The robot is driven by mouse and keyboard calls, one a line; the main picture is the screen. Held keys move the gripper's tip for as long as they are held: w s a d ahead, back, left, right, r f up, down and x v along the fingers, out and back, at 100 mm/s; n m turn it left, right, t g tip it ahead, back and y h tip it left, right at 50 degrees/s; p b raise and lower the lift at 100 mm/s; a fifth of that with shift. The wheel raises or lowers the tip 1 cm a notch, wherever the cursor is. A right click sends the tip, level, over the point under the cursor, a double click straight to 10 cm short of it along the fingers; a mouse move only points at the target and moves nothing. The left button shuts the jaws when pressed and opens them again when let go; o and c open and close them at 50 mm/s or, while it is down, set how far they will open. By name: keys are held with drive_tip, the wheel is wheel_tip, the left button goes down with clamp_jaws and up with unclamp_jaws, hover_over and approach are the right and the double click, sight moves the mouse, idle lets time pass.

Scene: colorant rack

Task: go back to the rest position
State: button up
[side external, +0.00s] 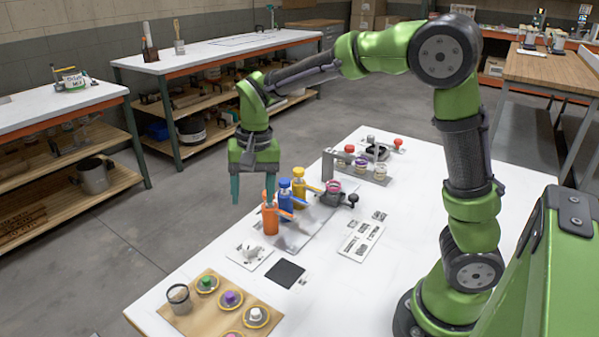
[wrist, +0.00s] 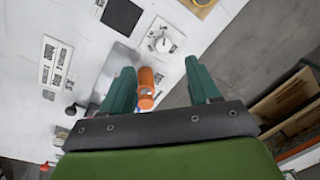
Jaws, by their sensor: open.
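My gripper (side external: 253,188) is open and empty, pointing down at the far edge of the white table (side external: 330,270). In the side view its fingers are close to the orange bottle (side external: 270,219), at about the height of its top. In the wrist view the orange bottle (wrist: 146,88) shows between the two teal fingers (wrist: 162,88), and the fingers appear apart from it. A blue bottle (side external: 285,206) and a yellow bottle (side external: 299,194) stand in a row beside the orange one. In the wrist view my gripper body hides what lies behind it.
A grey rack (side external: 357,169) with several small containers stands farther back. A dark square pad (side external: 285,273) and a printed card (side external: 249,256) lie in front of the bottles. A wooden board (side external: 216,322) with colored-knob pieces is near the front. Air above the table is clear.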

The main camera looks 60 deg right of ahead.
drive_tip(key=s+r+n+t, duration=0.2)
drive_tip(key=s+r+t, duration=0.1)
drive_tip(key=s, duration=0.5)
drive_tip(key=s+r+n+t+y, duration=0.1)
drive_tip(key=s+r+n+t, duration=0.2)
drive_tip(key=s, duration=0.5)
drive_tip(key=shift+s+d+r, duration=0.4)
drive_tip(key=shift+d, duration=0.05)
